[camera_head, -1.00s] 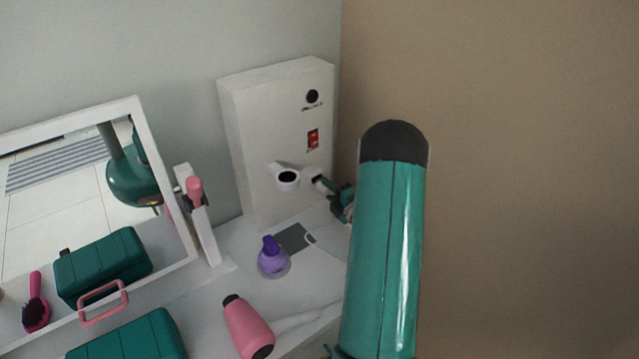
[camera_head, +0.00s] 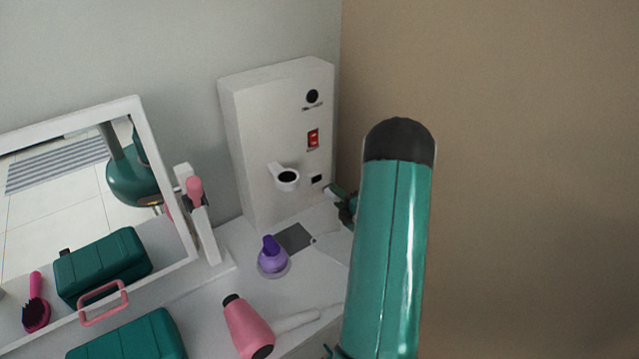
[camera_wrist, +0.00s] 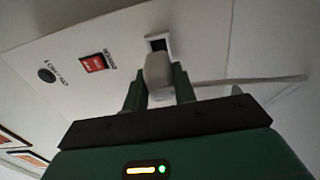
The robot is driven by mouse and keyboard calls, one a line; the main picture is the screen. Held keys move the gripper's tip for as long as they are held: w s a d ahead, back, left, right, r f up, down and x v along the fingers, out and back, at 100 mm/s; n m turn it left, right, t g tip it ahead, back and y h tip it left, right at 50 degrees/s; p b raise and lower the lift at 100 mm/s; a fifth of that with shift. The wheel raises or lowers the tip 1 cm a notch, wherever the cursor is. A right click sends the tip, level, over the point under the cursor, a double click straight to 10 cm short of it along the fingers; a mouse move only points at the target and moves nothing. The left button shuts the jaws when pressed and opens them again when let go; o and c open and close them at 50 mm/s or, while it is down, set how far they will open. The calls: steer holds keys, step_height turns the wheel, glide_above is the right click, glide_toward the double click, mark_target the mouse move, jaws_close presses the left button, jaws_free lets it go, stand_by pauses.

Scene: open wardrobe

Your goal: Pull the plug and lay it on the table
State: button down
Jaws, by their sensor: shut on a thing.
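The white plug (camera_wrist: 158,74) is held between the two green fingers of my gripper (camera_wrist: 158,88) in the wrist view. The dark socket opening (camera_wrist: 158,43) shows just beyond the plug, and the plug appears to be out of it. In the head view the socket (camera_head: 316,180) is bare on the front of the white box (camera_head: 270,130). My gripper (camera_head: 338,193) is a little to its right, mostly hidden behind my arm. The plug is hard to make out there. The white table (camera_head: 305,285) lies below.
A round holder (camera_head: 287,178) juts out left of the socket. A pale cord (camera_wrist: 250,80) runs right in the wrist view. A brown wall (camera_head: 520,180) is at the right.

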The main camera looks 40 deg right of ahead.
steer(key=shift+s, duration=0.1)
stand_by(0.3)
steer(key=shift+s+a+f+g, duration=0.15)
steer(key=shift+s+f+g, duration=0.15)
steer(key=shift+g, duration=0.7)
steer(key=shift+s+f+g+y, duration=0.1)
steer(key=shift+s+f+g, duration=0.6)
steer(key=shift+f, duration=0.6)
steer(key=shift+s+f+g+y, duration=0.1)
steer(key=shift+s+f+g, duration=0.6)
steer(key=shift+f, duration=0.65)
steer(key=shift+s+f+g+y, duration=0.1)
steer(key=shift+s+f+g, duration=0.55)
steer(key=shift+f, duration=0.65)
steer(key=c, duration=1.1)
jaws_free()
steer(key=shift+o, duration=0.2)
steer(key=shift+c, duration=0.3)
